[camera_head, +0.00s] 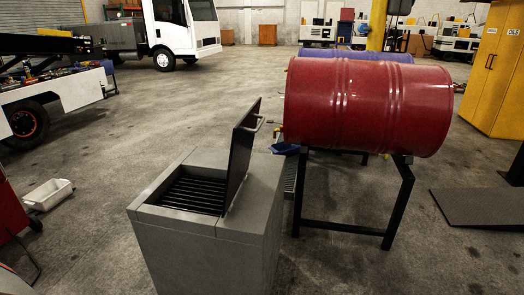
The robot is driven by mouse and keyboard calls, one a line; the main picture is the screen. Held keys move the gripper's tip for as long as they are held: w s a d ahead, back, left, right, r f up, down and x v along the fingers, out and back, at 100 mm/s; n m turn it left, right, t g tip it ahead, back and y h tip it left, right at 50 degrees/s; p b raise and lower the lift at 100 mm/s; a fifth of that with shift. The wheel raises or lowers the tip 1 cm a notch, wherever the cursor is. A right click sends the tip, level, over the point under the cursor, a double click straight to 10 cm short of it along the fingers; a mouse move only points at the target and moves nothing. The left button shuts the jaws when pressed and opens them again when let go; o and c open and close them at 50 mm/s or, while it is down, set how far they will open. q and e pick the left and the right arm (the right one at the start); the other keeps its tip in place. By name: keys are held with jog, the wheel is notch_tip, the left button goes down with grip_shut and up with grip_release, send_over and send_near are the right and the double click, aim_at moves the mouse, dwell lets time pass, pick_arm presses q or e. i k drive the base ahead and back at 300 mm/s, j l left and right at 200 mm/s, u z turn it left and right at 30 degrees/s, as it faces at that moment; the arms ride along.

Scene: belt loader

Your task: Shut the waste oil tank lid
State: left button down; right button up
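The waste oil tank (200,245) is a grey box standing in front of me. Its lid (242,150) is a dark panel hinged at the right side of the opening. The lid stands open, nearly upright and tilted a little to the right. A light bar handle (259,122) sits near the lid's top edge. Dark slats of a grate (193,195) show in the open top of the tank. Neither of my grippers shows in the head view.
A red drum (365,105) lies on a black stand (345,228) right of the tank, close to the lid. A blue drum lies behind it. A white tray (47,194) is on the floor at left. Yellow cabinets (497,75) stand at right. Floor left of the tank is mostly clear.

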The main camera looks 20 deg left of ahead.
aim_at(243, 133)
jog(key=u, duration=0.85)
